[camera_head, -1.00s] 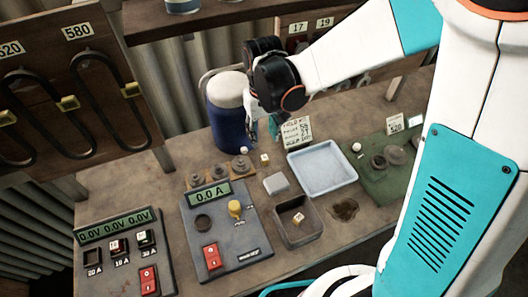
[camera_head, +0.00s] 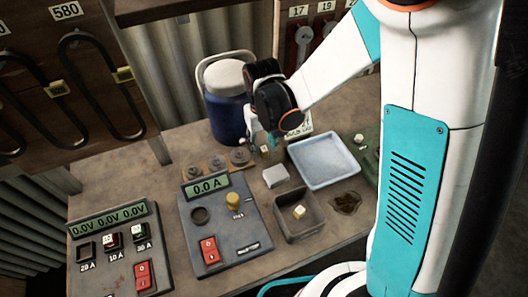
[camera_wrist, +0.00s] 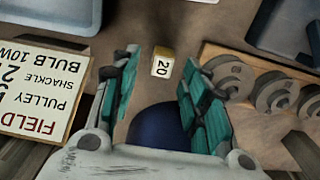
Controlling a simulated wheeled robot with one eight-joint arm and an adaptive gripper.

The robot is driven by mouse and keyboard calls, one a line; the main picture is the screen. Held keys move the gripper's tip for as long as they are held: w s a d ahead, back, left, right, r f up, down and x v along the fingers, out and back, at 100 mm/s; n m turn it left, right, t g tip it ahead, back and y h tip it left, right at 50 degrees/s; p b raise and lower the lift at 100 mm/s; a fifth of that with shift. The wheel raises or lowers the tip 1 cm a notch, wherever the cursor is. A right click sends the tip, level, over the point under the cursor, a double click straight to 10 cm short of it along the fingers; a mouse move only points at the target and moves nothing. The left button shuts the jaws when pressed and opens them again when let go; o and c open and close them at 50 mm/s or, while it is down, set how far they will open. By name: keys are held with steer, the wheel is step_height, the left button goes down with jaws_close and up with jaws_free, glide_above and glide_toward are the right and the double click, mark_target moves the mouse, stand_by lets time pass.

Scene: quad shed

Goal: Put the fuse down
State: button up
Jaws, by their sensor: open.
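A small pale fuse with a yellowish top, marked 20 (camera_wrist: 162,65), stands on the bench. In the head view the fuse (camera_head: 265,149) is just below my fingertips, in front of the blue jug. My gripper (camera_wrist: 158,88) is open and empty, its teal finger pads on either side of the gap. In the wrist view the fuse shows in line with that gap, just beyond the fingertips, and neither finger visibly touches it. In the head view my gripper (camera_head: 262,140) hangs beside the jug, its fingers partly hidden by the wrist.
The blue jug (camera_head: 226,118) is close to my gripper's left. A price card (camera_wrist: 38,92), metal weights on a wooden strip (camera_wrist: 229,78) and a pale blue tray (camera_head: 325,183) flank it. A dark open box (camera_head: 296,231) holds another small block. A fuse panel (camera_head: 122,265) is at lower left.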

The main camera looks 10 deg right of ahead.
steer(key=c, duration=0.9)
steer(key=shift+r, duration=0.15)
